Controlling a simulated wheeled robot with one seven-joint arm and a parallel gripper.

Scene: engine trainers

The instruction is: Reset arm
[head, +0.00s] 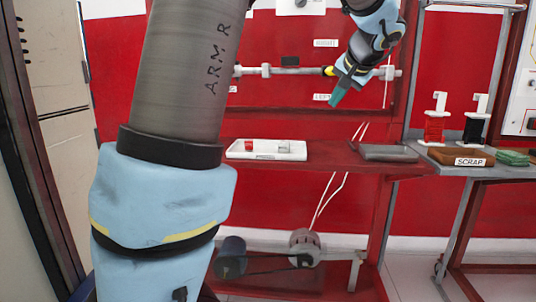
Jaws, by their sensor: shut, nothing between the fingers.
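My gripper (340,96) is at the upper middle of the head view, at the end of my light blue arm. It has teal fingers that are shut with nothing between them, and it points down and to the left. It is in front of the red back panel, above the red bench shelf (330,158), and touches nothing that I can see. A large grey link of my arm, lettered "ARM R", fills the left part of the view and hides what is behind it.
A rod (300,71) runs behind my gripper. Red and black spools (434,129) and a SCRAP box (462,157) stand right. A motor (304,243) sits low.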

